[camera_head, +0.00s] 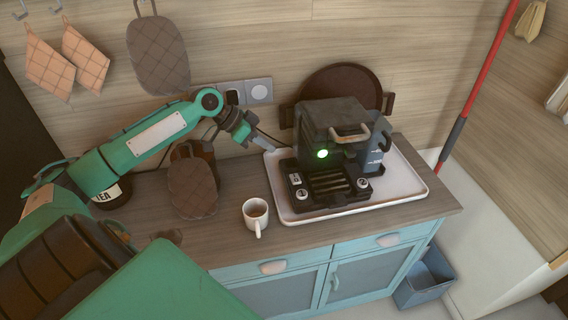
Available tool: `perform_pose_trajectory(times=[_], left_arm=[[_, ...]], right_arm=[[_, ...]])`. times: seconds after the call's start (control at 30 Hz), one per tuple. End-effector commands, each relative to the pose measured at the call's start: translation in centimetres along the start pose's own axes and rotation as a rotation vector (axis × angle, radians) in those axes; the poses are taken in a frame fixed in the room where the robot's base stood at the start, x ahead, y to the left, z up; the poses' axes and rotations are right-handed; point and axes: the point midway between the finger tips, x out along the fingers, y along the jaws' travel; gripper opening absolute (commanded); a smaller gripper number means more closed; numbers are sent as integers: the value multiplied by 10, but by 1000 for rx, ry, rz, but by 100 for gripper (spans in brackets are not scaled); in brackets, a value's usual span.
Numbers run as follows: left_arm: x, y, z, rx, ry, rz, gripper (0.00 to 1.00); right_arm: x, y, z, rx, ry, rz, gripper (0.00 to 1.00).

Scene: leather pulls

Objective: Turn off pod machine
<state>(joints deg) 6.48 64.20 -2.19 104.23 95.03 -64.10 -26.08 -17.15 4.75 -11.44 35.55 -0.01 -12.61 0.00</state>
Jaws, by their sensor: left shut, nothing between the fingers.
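The pod machine (339,133) is a dark boxy appliance with a metal handle on its lid. It stands on a white tray (407,192) on the counter. A round light (322,154) on its front glows green. A slotted drip grate with a small round knob or dial on each side lies at its front. My left gripper (269,146) is shut and empty, just left of the machine and above the tray's back left corner. Its fingertips appear apart from the machine. My right gripper is not in view.
A white mug (256,215) with brown liquid stands left of the tray. A quilted pot holder (192,188) and a dark jar (112,192) are further left. A round dark pan (343,83) leans on the wall behind. Wall sockets (246,92) sit behind my left gripper.

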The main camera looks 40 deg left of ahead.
Motion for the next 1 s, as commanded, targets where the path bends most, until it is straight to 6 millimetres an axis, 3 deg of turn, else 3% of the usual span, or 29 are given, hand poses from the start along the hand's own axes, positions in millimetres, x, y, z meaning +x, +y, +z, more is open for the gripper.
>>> perform_pose_trajectory(times=[0.23, 0.57, 0.73, 1.0], left_arm=[[36, 1, -4, -2, 3, 4, 0], [99, 2, -1, -2, -1, 3, 0], [115, 1, 19, -2, -2, 1, 0], [124, 0, 29, 1, -2, 0, 0]], right_arm=[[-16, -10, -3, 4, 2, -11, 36], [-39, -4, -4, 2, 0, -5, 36], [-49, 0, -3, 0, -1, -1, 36], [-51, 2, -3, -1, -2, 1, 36]])
